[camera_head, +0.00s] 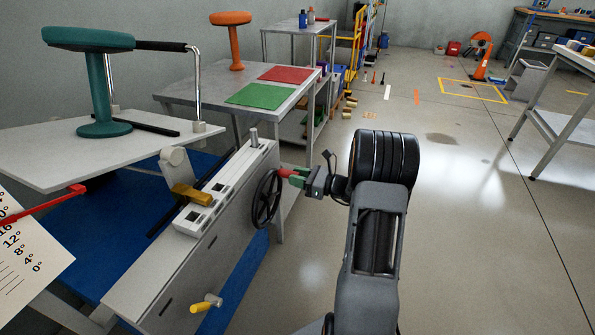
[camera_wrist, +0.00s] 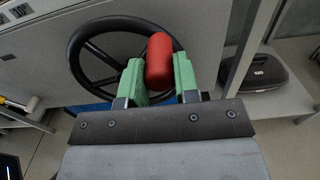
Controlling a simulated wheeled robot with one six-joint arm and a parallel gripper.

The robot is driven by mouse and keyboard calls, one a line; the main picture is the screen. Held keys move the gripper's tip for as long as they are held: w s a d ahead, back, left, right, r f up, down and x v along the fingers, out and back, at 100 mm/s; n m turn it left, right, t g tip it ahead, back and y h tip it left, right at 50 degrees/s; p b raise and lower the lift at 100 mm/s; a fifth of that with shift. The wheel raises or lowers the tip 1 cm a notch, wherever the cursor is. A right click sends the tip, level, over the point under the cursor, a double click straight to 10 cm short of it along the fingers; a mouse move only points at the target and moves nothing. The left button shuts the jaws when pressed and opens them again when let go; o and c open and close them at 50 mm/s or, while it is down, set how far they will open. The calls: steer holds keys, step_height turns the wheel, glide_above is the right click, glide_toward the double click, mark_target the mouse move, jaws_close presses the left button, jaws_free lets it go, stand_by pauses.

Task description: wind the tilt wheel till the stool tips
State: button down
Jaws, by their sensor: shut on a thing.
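The tilt wheel (camera_head: 266,198) is a black spoked handwheel on the right side of the grey test rig. It also shows in the wrist view (camera_wrist: 76,66), with its red handle (camera_wrist: 160,60) at the rim. My gripper (camera_head: 292,177) has green fingers and is shut on the red handle, one finger on each side of it. The teal stool (camera_head: 91,80) stands upright on the white tilt platform (camera_head: 40,150). A red pointer (camera_head: 50,202) lies across the angle scale (camera_head: 28,250) at the lower left; its exact reading is unclear.
A padded bar (camera_head: 160,46) stands beside the stool. An orange stool (camera_head: 232,38) stands on the table behind.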

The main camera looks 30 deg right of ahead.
steer(key=c, duration=0.9)
jaws_free()
steer(key=shift+o, duration=0.2)
steer(key=p+v, duration=0.2)
steer(key=v, duration=1.2)
steer(key=shift+w, duration=0.1)
